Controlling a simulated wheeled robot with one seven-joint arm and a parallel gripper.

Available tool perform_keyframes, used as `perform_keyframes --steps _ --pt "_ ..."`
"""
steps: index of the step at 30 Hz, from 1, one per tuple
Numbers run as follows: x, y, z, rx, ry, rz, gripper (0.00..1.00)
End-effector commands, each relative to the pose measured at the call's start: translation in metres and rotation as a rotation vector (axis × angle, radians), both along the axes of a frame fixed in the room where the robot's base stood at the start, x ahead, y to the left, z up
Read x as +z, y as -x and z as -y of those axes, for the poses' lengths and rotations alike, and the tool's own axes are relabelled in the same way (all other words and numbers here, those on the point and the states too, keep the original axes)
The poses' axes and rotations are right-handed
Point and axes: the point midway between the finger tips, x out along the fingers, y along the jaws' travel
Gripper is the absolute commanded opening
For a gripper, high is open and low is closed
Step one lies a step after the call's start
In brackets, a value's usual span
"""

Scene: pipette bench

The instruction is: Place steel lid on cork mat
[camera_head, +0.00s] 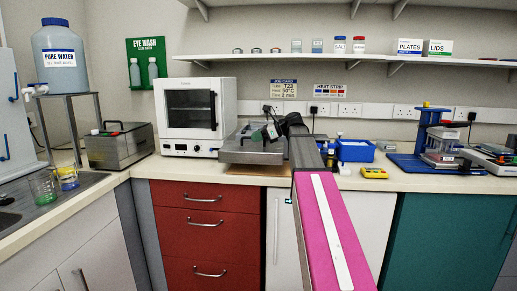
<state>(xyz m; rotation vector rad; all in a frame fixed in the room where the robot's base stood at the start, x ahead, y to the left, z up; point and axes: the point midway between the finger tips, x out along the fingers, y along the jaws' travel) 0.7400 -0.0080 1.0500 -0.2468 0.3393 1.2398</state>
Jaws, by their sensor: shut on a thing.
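The steel lid (245,155) is a grey metal piece at the back middle of the bench, right of the white oven. The brown cork mat (243,170) shows as a thin strip at its lower edge. My gripper (268,133) is at the top of the lid, shut on it. My arm hides the lid's right side and part of the mat. I cannot tell whether the lid touches the mat or is just above it.
A white oven (196,118) stands close on the left, with a steel bath (118,147) beyond it. Right of my arm are a blue box (355,151), a yellow device (374,173) and a blue stand (432,150). A shelf (345,59) runs overhead.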

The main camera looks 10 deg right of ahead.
Motion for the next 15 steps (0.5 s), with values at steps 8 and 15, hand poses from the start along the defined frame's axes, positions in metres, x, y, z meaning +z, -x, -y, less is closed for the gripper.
perform_keyframes --steps 8,15 --pt "-0.012 -0.006 0.010 0.001 -0.002 -0.001 0.00" --pt "-0.042 -0.006 0.009 -0.001 -0.002 -0.001 0.00"
